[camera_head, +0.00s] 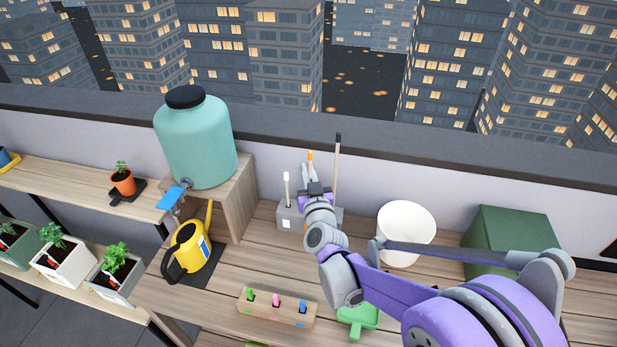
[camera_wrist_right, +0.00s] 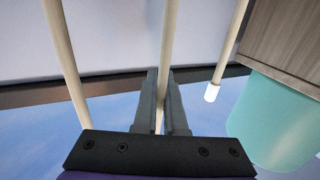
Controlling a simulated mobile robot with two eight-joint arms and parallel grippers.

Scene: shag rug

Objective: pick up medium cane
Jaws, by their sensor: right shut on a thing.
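Three thin canes stand in a grey holder (camera_head: 289,222) near the back wall. The medium cane has an orange tip (camera_head: 310,158); its lower part is hidden behind my right gripper (camera_head: 317,186). The tall cane (camera_head: 337,165) has a black tip and stands just right of it. The short cane (camera_head: 287,187) has a white tip and stands to the left. In the right wrist view, my right gripper (camera_wrist_right: 164,78) is shut on the medium cane (camera_wrist_right: 169,35), with the tall cane (camera_wrist_right: 65,50) and short cane (camera_wrist_right: 228,50) on either side. My left gripper is not in view.
A yellow watering can (camera_head: 188,249) and a teal tank (camera_head: 200,140) on a wooden stand are left of the holder. A white pot (camera_head: 406,228) and a green box (camera_head: 510,235) stand to the right. A wooden block with coloured pegs (camera_head: 277,305) lies in front.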

